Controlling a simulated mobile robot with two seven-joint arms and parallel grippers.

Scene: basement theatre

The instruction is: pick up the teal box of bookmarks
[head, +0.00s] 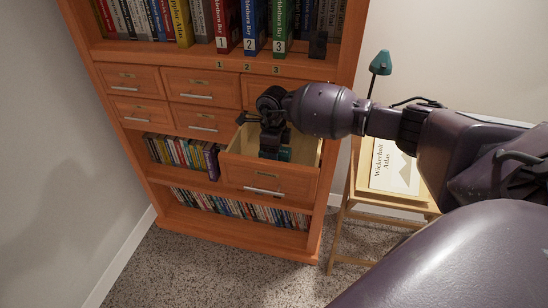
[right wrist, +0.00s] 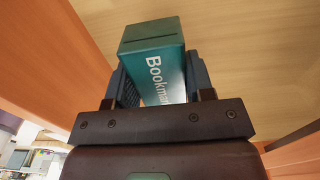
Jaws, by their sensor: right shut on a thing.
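The teal box of bookmarks (right wrist: 153,60) stands out in the right wrist view, with a slot in its top and white lettering on its side. My right gripper (right wrist: 157,85) is shut on it, one finger on each side. In the head view my right gripper (head: 274,145) reaches down into the open drawer (head: 268,180), and only a small part of the teal box (head: 285,154) shows beside it. I cannot tell whether the box touches the drawer floor. My left gripper is not in view.
The wooden cabinet has closed drawers (head: 197,86) around the open one, and shelves of books above and below. Numbered volumes (head: 252,28) stand above. A small table (head: 386,201) with an atlas (head: 394,167) and a teal lamp (head: 380,63) stands to the right. The speckled floor in front is clear.

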